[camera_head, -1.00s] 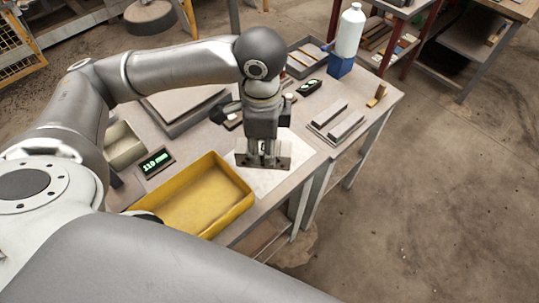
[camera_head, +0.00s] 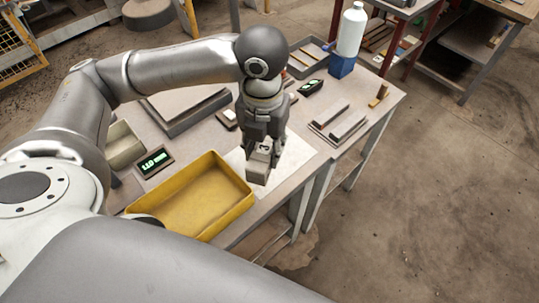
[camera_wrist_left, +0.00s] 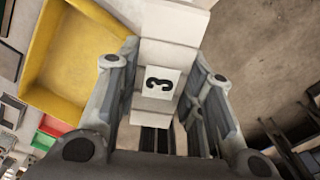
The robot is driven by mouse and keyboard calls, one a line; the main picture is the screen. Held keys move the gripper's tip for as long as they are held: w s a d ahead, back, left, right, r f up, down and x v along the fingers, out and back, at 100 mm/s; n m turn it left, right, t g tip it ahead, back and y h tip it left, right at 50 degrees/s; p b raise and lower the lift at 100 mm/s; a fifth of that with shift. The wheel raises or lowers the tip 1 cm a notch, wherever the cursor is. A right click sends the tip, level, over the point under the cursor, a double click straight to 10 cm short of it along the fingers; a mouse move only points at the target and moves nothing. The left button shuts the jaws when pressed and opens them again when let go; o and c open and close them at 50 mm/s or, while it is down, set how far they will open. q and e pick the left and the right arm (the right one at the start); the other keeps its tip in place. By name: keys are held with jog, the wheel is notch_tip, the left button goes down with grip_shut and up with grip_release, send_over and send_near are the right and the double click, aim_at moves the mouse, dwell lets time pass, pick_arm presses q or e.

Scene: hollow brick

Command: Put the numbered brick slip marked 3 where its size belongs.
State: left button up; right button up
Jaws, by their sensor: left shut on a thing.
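My left gripper (camera_head: 259,165) points down over a pale sheet (camera_head: 296,155) at the front of the bench. In the left wrist view its two fingers (camera_wrist_left: 160,95) are on either side of a pale block, the brick slip (camera_wrist_left: 160,107), with a black 3 on a white label. The gripper is shut on this slip. My right gripper is not in view.
A yellow tray (camera_head: 240,207) stands just left of the gripper. A lit display (camera_head: 154,161) and a beige bin (camera_head: 124,143) are farther left.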

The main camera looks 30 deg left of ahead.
pick_arm(q)
jog(key=m, duration=0.5)
jog(key=shift+m, duration=0.3)
jog(key=shift+w+f, duration=0.15)
jog(key=shift+w, duration=0.1)
jog(key=w+a+f, duration=0.1)
jog(key=w+f, duration=0.2)
jog(key=w, duration=0.1)
jog(key=w+a+f+p, duration=0.1)
jog(key=w+a+f, duration=0.1)
jog(key=w+f, duration=0.1)
jog(key=w+a+f+p, duration=0.1)
jog(key=w+f, duration=0.2)
jog(key=w, duration=0.2)
jog(key=shift+w+a+f, duration=0.1)
jog(key=shift+w+a, duration=0.05)
jog(key=shift+a, duration=0.05)
jog(key=shift+w+a+f, duration=0.1)
jog(key=shift+w+f, duration=0.1)
jog(key=shift+f, duration=0.1)
notch_tip(320, 180, down, 2)
jog(key=shift+f+p, duration=0.1)
jog(key=shift+p, duration=0.7)
jog(key=shift+f, duration=0.45)
jog(key=shift+f, duration=0.1)
